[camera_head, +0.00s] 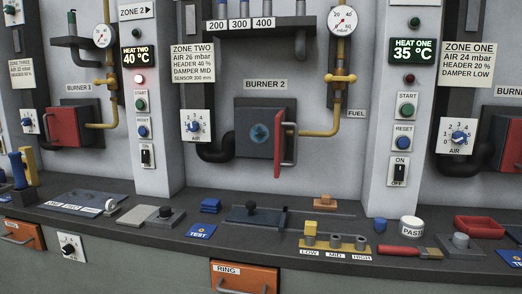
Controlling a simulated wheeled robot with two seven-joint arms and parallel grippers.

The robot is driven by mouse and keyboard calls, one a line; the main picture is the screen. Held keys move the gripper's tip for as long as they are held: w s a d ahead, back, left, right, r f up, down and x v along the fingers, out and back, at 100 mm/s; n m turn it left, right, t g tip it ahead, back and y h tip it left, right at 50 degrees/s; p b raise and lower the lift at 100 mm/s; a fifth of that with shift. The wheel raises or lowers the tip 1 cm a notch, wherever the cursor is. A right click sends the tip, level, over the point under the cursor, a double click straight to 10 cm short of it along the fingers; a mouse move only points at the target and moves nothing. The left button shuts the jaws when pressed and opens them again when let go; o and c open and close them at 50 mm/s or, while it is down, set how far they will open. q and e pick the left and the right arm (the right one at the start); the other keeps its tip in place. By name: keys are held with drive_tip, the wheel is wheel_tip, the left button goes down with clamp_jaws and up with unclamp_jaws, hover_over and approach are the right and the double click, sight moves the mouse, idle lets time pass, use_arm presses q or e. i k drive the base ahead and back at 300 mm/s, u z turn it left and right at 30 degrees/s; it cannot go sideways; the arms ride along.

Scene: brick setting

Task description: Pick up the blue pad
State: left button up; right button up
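A small blue block (211,205), flat and pad-like, lies on the dark counter left of the middle. A flat blue card marked TEST (201,231) lies just in front of it, near the counter's front edge. A second blue TEST card (511,257) lies at the far right. A small blue rounded piece (380,225) stands beside the white PASTE pot. I cannot tell for sure which blue thing is the pad; the block looks most like one. Neither of my grippers shows in the head view.
An open red burner door (286,140) juts from the wall.

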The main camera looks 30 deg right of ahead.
sight(210, 204)
drive_tip(key=z, duration=0.45)
drive_tip(key=k, duration=0.55)
drive_tip(key=z, duration=0.85)
drive_tip(key=i, duration=0.95)
drive_tip(key=u, duration=0.5)
